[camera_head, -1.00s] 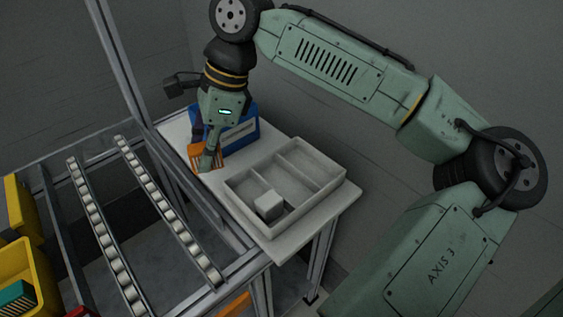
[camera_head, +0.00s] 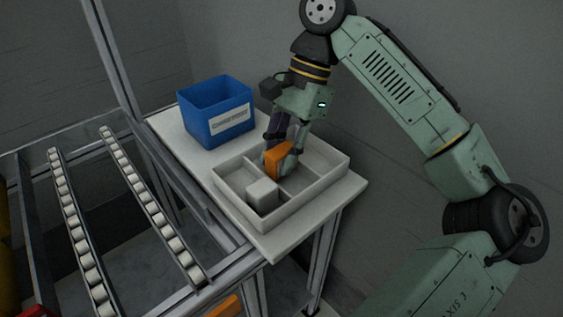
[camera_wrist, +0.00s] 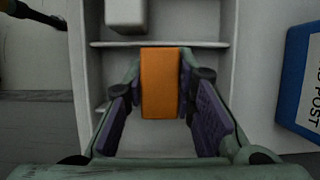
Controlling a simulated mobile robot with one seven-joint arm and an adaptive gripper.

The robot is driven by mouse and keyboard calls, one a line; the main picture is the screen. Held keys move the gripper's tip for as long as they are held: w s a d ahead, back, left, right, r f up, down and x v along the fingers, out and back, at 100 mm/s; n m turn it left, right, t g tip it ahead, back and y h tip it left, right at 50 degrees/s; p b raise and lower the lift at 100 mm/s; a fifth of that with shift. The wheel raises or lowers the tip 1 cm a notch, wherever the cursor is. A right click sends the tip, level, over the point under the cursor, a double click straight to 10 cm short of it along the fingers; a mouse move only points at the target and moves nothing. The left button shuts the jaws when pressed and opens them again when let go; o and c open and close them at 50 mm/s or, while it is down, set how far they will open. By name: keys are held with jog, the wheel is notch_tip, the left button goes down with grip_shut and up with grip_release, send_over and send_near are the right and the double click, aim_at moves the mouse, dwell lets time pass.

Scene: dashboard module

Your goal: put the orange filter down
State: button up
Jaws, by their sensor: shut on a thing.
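The orange filter (camera_head: 277,159) is a small orange block held between the fingers of my gripper (camera_head: 280,155). In the wrist view the filter (camera_wrist: 162,84) sits upright between the two dark purple finger pads of the gripper (camera_wrist: 162,92). It is over the grey divided tray (camera_head: 318,189), close to its inner dividers. I cannot tell whether its underside touches the tray floor. The tray (camera_wrist: 183,20) also shows under the filter in the wrist view. A pale block (camera_head: 262,194) lies in the tray's near compartment, apart from the filter.
A blue bin (camera_head: 217,112) with a white label stands on the white table (camera_head: 172,133) to the left of the tray. A roller conveyor (camera_head: 150,215) runs along the left. Another orange piece (camera_head: 224,307) shows at the bottom edge.

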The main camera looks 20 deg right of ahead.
aim_at(287, 146)
jog(key=shift+f, duration=0.8)
jog(key=o, duration=1)
jog(key=shift+f, duration=0.1)
jog(key=shift+o, duration=0.2)
jog(key=p+v, duration=0.1)
jog(key=v, duration=0.6)
jog(key=shift+d+r, duration=0.1)
jog(key=shift+r, duration=0.25)
